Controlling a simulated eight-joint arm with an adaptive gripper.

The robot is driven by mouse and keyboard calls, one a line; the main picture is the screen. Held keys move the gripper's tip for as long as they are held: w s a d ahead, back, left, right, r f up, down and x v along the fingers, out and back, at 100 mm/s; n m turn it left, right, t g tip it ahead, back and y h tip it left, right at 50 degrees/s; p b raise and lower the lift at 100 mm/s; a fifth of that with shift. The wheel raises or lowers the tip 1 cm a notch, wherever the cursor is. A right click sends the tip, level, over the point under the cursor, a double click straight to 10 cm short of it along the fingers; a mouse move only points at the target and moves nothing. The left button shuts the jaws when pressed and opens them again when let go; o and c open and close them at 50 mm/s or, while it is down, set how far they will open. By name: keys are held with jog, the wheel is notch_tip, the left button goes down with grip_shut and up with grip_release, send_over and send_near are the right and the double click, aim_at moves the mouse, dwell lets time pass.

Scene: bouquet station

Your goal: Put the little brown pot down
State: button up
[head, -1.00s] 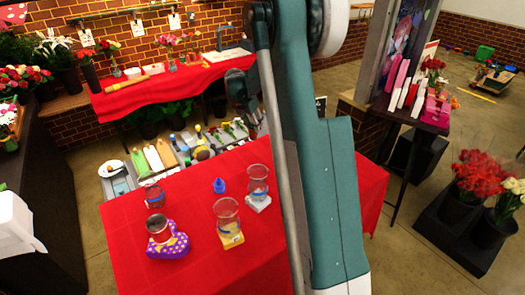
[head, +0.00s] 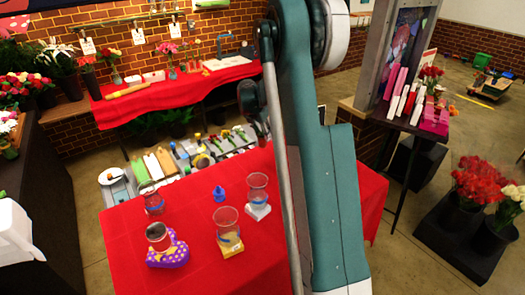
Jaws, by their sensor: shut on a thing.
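My gripper (head: 258,118) shows only in part, as a dark shape at the left edge of my teal arm, above the far edge of the red table. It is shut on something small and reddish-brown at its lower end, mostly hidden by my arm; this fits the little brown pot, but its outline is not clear. The red-covered table (head: 120,222) lies below and nearer.
Trays and tools (head: 165,160) line the far side. The table's front middle is clear.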

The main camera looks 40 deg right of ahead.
aim_at(262, 146)
jog(key=shift+f, duration=2.25)
jog(key=shift+f+p, duration=0.3)
jog(key=shift+f, duration=1.55)
jog(key=shift+f, duration=0.2)
jog(key=o, duration=1.1)
jog(key=shift+r, duration=0.25)
jog(key=shift+b+v, duration=0.35)
jog(key=shift+v, duration=5.6)
